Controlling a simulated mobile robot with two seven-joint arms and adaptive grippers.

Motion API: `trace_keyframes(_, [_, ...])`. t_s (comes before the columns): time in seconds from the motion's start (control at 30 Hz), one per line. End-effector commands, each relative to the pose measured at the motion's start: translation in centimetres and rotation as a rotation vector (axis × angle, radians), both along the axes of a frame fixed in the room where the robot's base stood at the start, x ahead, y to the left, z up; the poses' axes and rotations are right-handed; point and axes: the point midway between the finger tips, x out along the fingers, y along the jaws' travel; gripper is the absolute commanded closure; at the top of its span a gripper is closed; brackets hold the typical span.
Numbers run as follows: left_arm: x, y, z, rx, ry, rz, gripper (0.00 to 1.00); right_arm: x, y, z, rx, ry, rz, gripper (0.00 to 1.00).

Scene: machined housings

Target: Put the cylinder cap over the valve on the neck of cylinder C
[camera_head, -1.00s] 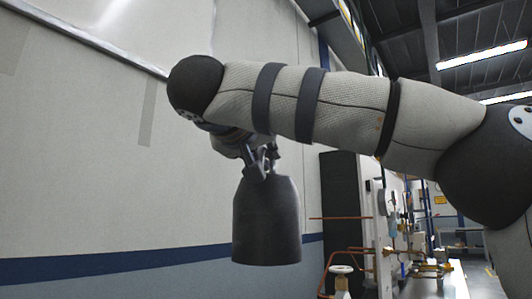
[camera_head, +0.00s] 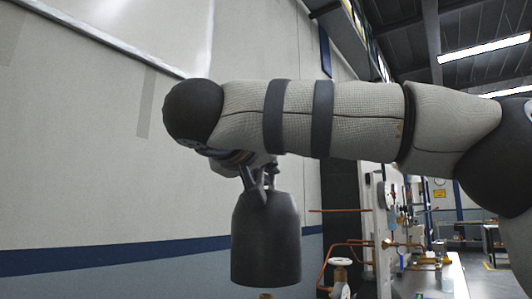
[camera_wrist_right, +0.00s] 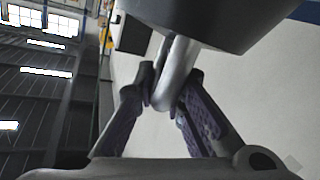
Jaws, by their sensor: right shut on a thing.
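The cylinder cap (camera_head: 266,245) is a dark grey, bell-shaped piece. It hangs upright below my right gripper (camera_head: 258,188) in the head view. In the right wrist view, the gripper (camera_wrist_right: 165,95) is shut on a shiny metal loop (camera_wrist_right: 178,72) at the cap's top, and the dark cap (camera_wrist_right: 220,18) fills the upper edge. A small brass-coloured tip (camera_head: 266,296) shows just under the cap at the bottom edge of the head view; whether it is cylinder C's valve, I cannot tell. Cylinder C's body and neck are not visible. My left gripper is not in view.
A valve with a pale handwheel (camera_head: 340,262) stands right of the cap, with copper pipes (camera_head: 345,245) beside it. A panel with gauges (camera_head: 387,195) and a bench (camera_head: 450,280) are farther right. A pale wall (camera_head: 80,160) with a blue stripe lies behind.

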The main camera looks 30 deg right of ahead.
Motion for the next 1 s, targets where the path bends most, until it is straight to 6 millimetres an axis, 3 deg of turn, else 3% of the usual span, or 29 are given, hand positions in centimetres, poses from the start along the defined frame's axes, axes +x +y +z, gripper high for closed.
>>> trace_keyframes(0.27, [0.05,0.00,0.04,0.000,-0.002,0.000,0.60,-0.14,0.00,-0.93,-0.001,-0.005,0.000,1.00])
trace_keyframes(1.0, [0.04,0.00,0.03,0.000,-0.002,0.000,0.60,-0.17,0.03,-0.94,-0.001,-0.005,0.000,1.00])
